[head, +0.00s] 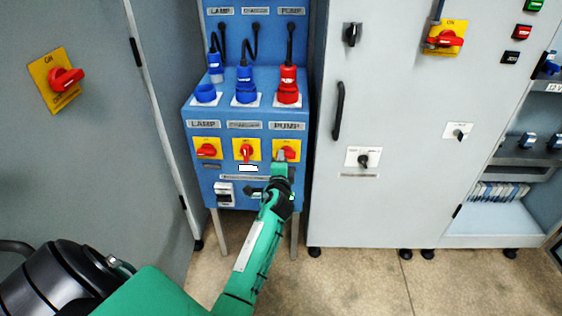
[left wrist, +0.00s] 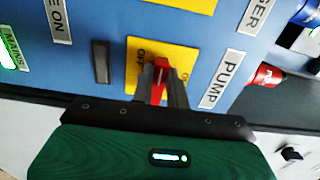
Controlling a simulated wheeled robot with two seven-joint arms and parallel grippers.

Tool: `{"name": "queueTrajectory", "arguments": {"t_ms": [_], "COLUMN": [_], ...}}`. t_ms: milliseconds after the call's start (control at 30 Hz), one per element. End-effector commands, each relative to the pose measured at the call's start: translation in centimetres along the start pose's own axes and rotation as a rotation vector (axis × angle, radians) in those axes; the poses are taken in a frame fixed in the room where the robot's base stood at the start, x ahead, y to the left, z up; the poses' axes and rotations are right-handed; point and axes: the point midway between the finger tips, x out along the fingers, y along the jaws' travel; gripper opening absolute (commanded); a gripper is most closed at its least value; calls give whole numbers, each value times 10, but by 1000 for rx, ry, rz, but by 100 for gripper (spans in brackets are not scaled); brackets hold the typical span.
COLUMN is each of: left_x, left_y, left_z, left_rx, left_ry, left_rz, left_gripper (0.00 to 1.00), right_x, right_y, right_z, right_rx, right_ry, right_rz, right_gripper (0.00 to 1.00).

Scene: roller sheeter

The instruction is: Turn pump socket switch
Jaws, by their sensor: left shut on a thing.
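The pump socket switch, a red knob (head: 291,153) on a yellow plate, is at the right end of the row of switches on the blue panel, under the PUMP label (head: 287,126). My left gripper (head: 284,160) reaches up to it from below and partly covers it in the head view. In the left wrist view the red knob (left wrist: 160,72) stands between the two grey fingers of my left gripper (left wrist: 161,88), which are shut on it. Its yellow plate (left wrist: 182,57) shows behind, with OFF lettering partly hidden. My right gripper is not in view.
Two similar red switches, lamp (head: 207,150) and a middle one (head: 246,151), sit to the left on the panel. Above are blue plugs (head: 245,84) and a red plug (head: 288,84). Grey cabinets (head: 385,190) flank the panel closely. The floor (head: 350,285) in front is clear.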

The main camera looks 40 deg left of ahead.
Motion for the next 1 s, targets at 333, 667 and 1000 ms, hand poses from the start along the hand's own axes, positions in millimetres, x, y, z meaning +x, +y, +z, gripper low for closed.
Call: {"name": "queueTrajectory", "arguments": {"t_ms": [333,667,1000], "left_x": [0,0,-25], "left_y": [1,1,1], "left_z": [0,0,0], "left_rx": [-6,-5,-4], "left_ry": [-1,0,1], "left_rz": [3,1,2], "left_gripper": [0,37,37], "right_x": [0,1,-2], "right_y": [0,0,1], "right_z": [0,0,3], "right_rx": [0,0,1], "right_ry": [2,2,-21], "right_rz": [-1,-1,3], "right_gripper": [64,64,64]}}
